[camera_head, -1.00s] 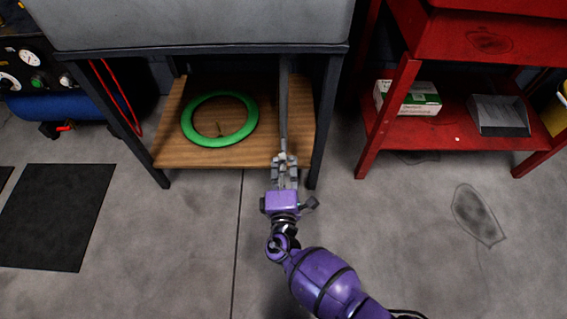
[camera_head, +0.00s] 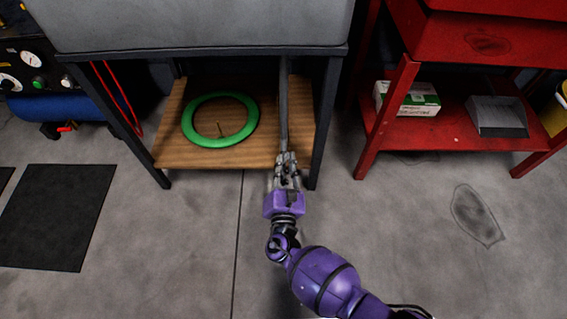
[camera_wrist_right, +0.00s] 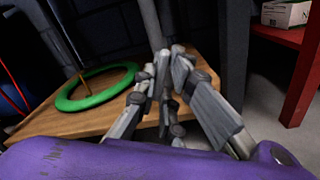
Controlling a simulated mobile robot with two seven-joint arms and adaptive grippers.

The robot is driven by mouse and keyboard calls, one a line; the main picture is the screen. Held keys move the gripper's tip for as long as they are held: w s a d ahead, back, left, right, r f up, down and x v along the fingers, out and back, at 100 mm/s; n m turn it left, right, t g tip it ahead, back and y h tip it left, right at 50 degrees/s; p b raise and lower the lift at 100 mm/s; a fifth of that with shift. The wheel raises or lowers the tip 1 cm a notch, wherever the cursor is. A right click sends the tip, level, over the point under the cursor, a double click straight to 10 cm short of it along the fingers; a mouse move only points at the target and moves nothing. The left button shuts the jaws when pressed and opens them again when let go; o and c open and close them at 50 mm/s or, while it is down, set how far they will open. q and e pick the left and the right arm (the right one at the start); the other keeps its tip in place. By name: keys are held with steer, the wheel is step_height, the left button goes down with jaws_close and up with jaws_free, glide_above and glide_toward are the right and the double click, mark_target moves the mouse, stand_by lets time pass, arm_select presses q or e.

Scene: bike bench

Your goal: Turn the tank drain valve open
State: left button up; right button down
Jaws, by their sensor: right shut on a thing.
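The grey tank (camera_head: 200,22) is at the top of the head view, on a dark stand. A grey drain pipe (camera_head: 284,105) runs down from under it, and it also shows in the right wrist view (camera_wrist_right: 151,24). My right gripper (camera_head: 286,160) is at the pipe's lower end, in front of the shelf's edge. Its fingers, close together in the right wrist view (camera_wrist_right: 167,68), are shut on the drain valve there. They hide nearly all of the valve, so I cannot make out its handle's angle. My left gripper is not in view.
A green ring (camera_head: 220,119) lies on the wooden shelf (camera_head: 172,148) left of the pipe. A dark stand leg (camera_head: 325,125) is close on the right. A red rack (camera_head: 406,80) holds a box (camera_head: 408,99).

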steer(key=shift+w+d+r+n+p, duration=0.1)
steer(key=shift+n+p, duration=0.15)
steer(key=shift+n, duration=0.7)
steer(key=shift+w+r+n+p, duration=0.1)
steer(key=shift+n+p, duration=0.1)
steer(key=shift+n, duration=0.75)
steer(key=c, duration=1.8)
jaws_free()
steer(key=shift+f, duration=0.1)
steer(key=shift+c, duration=0.2)
steer(key=shift+s, duration=0.1)
steer(key=s, duration=0.7)
steer(key=shift+s, duration=0.25)
